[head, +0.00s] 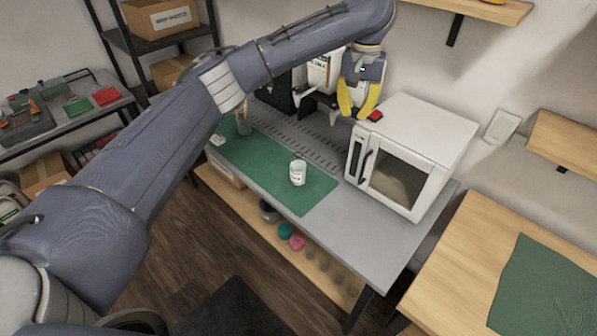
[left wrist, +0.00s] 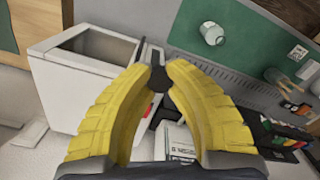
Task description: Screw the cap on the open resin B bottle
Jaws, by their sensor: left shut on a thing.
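The open bottle (head: 297,173) is a small whitish jar with a label. It stands on the green mat (head: 262,172) in the head view, and it also shows near the top of the left wrist view (left wrist: 212,34). My left gripper (head: 358,112) has yellow fingers and is above the back of the bench, to the right of the bottle and well apart from it. Its fingertips are shut on a small dark cap (left wrist: 158,79), seen between them in the left wrist view. The cap is hard to make out in the head view. My right gripper is not in view.
A white microwave (head: 415,130) stands to the right of the mat, close to my left gripper. A cup with tools (head: 243,124) stands at the mat's far left. The bench in front of the microwave is clear. A wooden table (head: 455,265) is at the right.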

